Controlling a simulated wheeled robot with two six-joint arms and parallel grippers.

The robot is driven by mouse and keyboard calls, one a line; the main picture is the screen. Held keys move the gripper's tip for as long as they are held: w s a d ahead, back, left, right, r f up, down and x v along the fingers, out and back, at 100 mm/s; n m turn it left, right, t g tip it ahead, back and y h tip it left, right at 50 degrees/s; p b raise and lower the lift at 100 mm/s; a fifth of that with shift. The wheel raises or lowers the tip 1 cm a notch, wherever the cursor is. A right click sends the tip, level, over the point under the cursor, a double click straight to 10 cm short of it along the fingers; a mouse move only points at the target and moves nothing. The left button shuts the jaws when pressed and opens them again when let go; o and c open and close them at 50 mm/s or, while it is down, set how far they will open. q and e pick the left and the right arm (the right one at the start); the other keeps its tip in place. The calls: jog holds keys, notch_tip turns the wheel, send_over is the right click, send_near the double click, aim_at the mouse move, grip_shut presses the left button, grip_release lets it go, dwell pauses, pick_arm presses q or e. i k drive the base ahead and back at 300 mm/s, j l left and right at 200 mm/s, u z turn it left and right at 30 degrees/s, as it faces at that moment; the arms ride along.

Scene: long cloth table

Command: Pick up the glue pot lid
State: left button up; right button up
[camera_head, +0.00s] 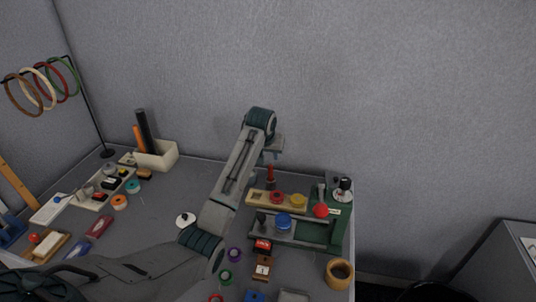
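A small white disc with a dark knob (185,219) lies on the grey table, left of my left arm; it looks like a lid, but I cannot tell if it is the glue pot's. A similar pale disc with a black knob (342,194) sits at the green stand's top right. A tan, open-topped pot (340,274) stands at the right front edge. My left gripper (270,158) hangs below its wrist at the back, above the wooden strip and apart from both discs. Its fingers are too small and hidden to judge. My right gripper is out of view.
A green stand (338,230) with several coloured knobs fills the right. A cream box (157,157) with dark and orange rolls stands at back left. A ring rack (85,100) is at far left. Small rolls and blocks lie in front. Bare table lies around the left disc.

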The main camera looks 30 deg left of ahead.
aim_at(185, 219)
jog(key=u, duration=1.05)
